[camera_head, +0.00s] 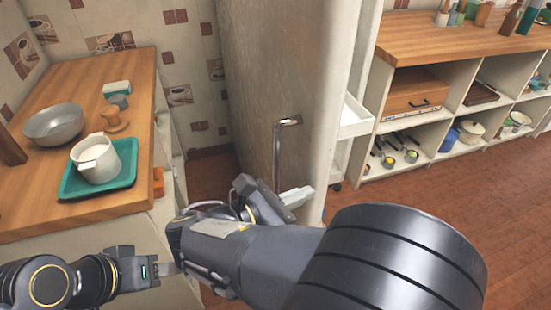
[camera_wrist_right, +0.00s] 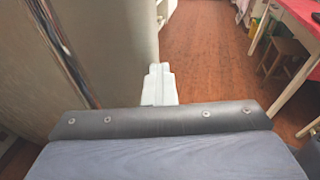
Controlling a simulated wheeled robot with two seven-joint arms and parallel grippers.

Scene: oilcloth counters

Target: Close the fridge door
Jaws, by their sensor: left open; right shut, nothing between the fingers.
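The fridge door (camera_head: 250,75) stands open in the head view, a tall pale grey panel with its outer face to the left and its edge toward me. A metal handle (camera_head: 287,122) runs down its outer face. A white door bin (camera_head: 355,118) juts out on its inner side. My right gripper (camera_head: 303,195) is shut and empty, low in front of the door near the handle's lower part. In the right wrist view its closed fingers (camera_wrist_right: 158,82) are beside the door (camera_wrist_right: 125,45); contact is unclear. My left gripper (camera_head: 178,268) is open and empty by the left counter.
The left wooden counter (camera_head: 35,190) holds a grey bowl (camera_head: 54,124), a teal tray (camera_head: 125,181) with a white pitcher (camera_head: 96,160), and small items. An open shelf unit (camera_head: 450,40) stands right of the door.

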